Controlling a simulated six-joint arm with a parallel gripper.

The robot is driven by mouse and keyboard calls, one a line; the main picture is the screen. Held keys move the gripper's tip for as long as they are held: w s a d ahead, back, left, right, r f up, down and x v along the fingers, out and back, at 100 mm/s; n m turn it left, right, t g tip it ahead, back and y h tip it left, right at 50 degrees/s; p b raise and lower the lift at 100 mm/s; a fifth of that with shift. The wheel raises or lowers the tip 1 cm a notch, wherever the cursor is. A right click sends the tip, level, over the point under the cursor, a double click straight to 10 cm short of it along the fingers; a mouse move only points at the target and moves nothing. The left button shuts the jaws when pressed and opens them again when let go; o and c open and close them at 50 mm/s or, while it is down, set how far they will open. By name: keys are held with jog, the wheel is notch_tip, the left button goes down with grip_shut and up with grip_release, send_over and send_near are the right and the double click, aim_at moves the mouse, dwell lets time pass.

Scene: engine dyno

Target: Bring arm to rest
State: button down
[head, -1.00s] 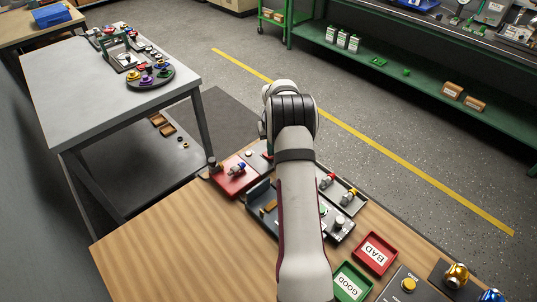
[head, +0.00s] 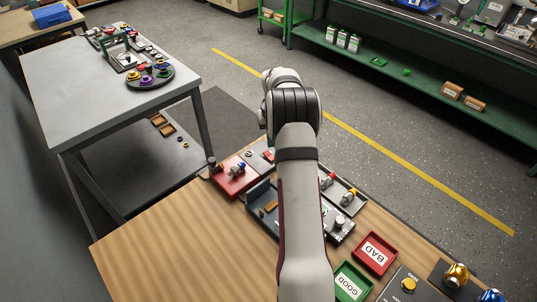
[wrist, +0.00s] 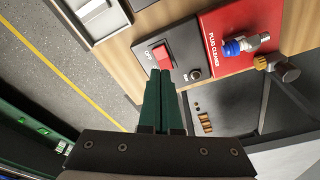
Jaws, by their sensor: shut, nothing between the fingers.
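My arm reaches forward from the bottom of the head view over the wooden bench (head: 150,245). Its fingers are hidden there behind the wrist. In the wrist view my gripper (wrist: 163,75) shows two green fingers pressed together, shut and empty. The fingertips show just below a red rocker switch (wrist: 162,56) marked OFF on a dark plate. I cannot tell how far above the plate they are.
A red PLUG CLEANER block (wrist: 245,42) with a blue-ended plug lies right of the switch. A red BAD tray (head: 375,253) and a green GOOD tray (head: 350,284) sit on the bench. A grey table (head: 90,105) stands at left. Floor lies beyond the bench.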

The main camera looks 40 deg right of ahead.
notch_tip(320, 180, up, 2)
jog(key=shift+r, duration=0.15)
dwell(0.4)
